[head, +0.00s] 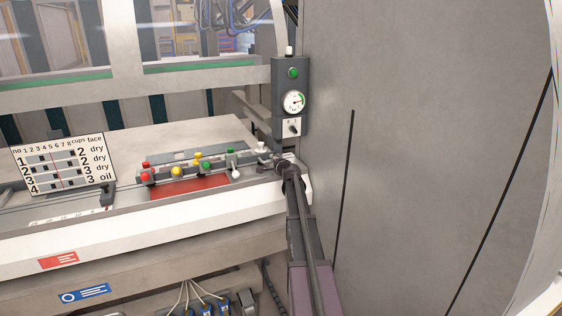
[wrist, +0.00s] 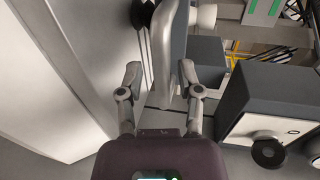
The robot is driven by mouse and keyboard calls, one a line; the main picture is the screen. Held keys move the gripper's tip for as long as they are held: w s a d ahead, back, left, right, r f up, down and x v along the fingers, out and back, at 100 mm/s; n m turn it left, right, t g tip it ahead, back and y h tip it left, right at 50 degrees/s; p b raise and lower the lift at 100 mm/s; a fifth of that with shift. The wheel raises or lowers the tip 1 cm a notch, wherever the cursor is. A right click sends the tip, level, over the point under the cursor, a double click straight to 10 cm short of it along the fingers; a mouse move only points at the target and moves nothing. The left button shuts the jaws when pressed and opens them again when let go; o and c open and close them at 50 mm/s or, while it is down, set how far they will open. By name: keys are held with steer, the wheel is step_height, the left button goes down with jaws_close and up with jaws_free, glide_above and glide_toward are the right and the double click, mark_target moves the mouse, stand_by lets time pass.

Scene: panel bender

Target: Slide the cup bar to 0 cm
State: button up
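The cup bar (head: 213,169) appears to be the grey bar with several red, yellow and green knobs, lying along the bench in the head view. A small dark block (head: 107,195) sits left of it by a white scale (head: 62,214); the scale's figures are too small to read. My gripper (head: 281,163) is at the bench's right end, right of the cup bar and below a gauge post. In the wrist view my gripper (wrist: 160,75) has its fingers spread apart. A pale grey curved piece (wrist: 162,48) shows between and beyond them; contact cannot be told.
A grey gauge post (head: 290,120) with a green button and a dial stands just behind my gripper. A large grey panel (head: 400,130) closes off the right side. A white sign (head: 62,163) with rows of figures stands at the left. A red plate (head: 190,187) lies before the bar.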

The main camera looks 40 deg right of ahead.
stand_by(0.3)
steer(key=d+p+v, duration=0.1)
steer(key=p+v, duration=0.2)
steer(key=v, duration=1)
steer(key=shift+s+r, duration=0.15)
steer(key=shift+s, duration=0.1)
steer(key=shift+w, duration=0.1)
steer(key=b+x, duration=0.3)
steer(key=x, duration=1)
steer(key=shift+w+d, duration=0.15)
steer(key=shift+w, duration=0.1)
jaws_close()
